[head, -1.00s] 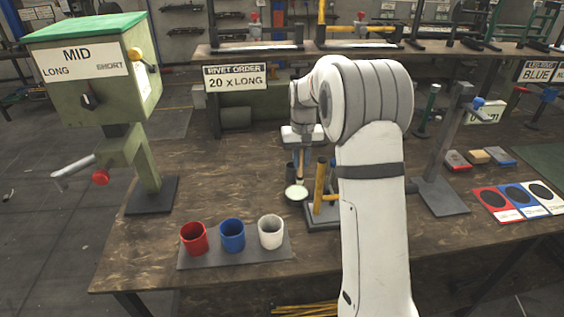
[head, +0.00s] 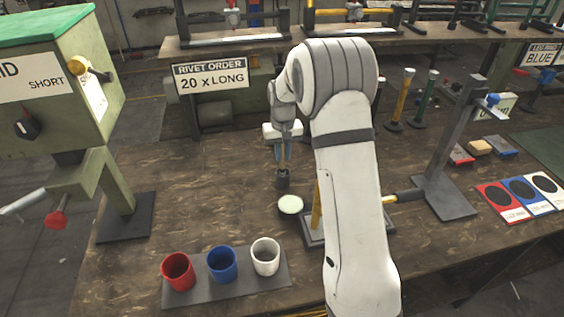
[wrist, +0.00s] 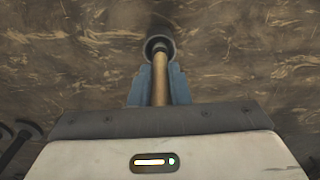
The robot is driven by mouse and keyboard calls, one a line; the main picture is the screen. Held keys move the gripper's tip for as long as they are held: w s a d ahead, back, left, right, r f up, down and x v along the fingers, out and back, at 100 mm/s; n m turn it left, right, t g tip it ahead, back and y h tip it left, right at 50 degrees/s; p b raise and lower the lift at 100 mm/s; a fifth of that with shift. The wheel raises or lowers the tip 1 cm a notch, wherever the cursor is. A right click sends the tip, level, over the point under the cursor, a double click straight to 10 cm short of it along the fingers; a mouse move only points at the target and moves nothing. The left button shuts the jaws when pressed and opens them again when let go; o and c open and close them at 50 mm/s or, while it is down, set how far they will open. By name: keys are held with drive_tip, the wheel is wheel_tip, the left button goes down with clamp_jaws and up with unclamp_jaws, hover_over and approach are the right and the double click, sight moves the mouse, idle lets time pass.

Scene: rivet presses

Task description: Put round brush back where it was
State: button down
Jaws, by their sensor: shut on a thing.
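My gripper (head: 281,150) is shut on the round brush's light wooden handle (wrist: 160,85), which stands between its blue fingers in the wrist view. A shallow dark tin with a pale green top (head: 290,205) stands just in front of the cup.
Red (head: 178,271), blue (head: 221,264) and white (head: 265,257) cups stand on a grey mat at the front. A tool with a yellow upright handle (head: 316,208) stands right of the tin, partly behind my arm. The bench left of the dark cup is clear.

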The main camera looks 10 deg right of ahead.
sight(283, 169)
drive_tip(key=shift+s+f, duration=0.1)
drive_tip(key=shift+f, duration=1.75)
drive_tip(key=shift+f, duration=0.25)
drive_tip(key=c, duration=1.4)
unclamp_jaws()
drive_tip(key=shift+r, duration=0.1)
drive_tip(key=shift+o, duration=0.2)
